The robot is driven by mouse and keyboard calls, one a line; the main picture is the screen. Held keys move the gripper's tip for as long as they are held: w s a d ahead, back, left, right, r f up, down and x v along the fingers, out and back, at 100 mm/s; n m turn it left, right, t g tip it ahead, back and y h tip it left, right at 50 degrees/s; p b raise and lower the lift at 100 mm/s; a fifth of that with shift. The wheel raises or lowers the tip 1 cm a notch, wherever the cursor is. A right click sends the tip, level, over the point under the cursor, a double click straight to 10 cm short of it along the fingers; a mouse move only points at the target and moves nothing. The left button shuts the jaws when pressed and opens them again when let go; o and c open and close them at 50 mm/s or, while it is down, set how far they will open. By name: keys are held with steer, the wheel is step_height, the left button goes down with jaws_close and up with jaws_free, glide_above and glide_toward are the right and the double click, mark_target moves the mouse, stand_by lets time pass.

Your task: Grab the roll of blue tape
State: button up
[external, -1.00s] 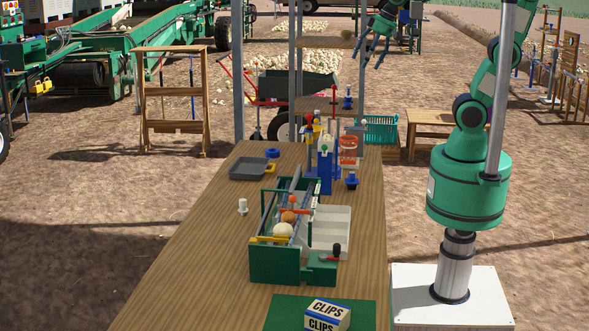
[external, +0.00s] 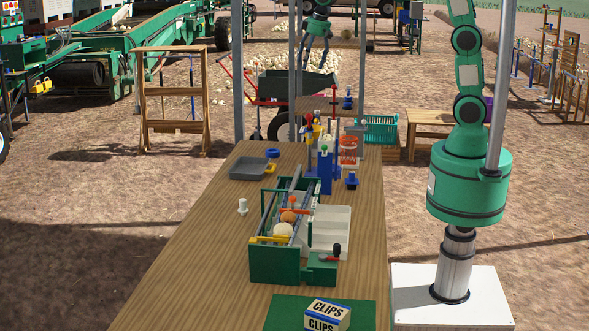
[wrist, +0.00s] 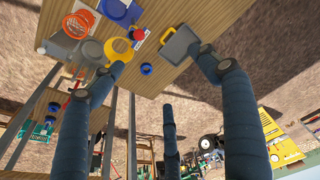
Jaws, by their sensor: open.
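The roll of blue tape (external: 272,153) appears to be the small blue ring at the table's far left, beside the grey tray (external: 247,169). In the wrist view a blue roll (wrist: 146,69) lies near the table edge, beside the grey tray (wrist: 180,45). A yellow and red item (wrist: 138,35) sits close to it. My gripper (external: 314,56) is open and empty, high up past the far end of the table. Its dark fingers spread wide in the wrist view, with the roll seen between them. It touches nothing.
Upright tools and an orange mesh cup (external: 349,150) stand at the table's far right. A green sorting rack (external: 275,265) occupies the middle. Grey metal posts (external: 238,80) and a wooden shelf (external: 325,104) rise beyond the table. The table's left side is mostly clear.

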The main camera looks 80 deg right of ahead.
steer(key=w+d+f, duration=0.7)
steer(key=w, duration=0.2)
steer(key=m+g+p, duration=0.2)
steer(key=g+p, duration=0.1)
glide_above(273, 150)
step_height(273, 150, down, 28)
steer(key=shift+a+f+y, duration=0.2)
steer(key=shift+a+y, duration=0.05)
steer(key=shift+y, duration=0.05)
steer(key=shift+f+b, duration=0.45)
steer(key=shift+f, duration=3.85)
steer(key=shift+f, duration=2.6)
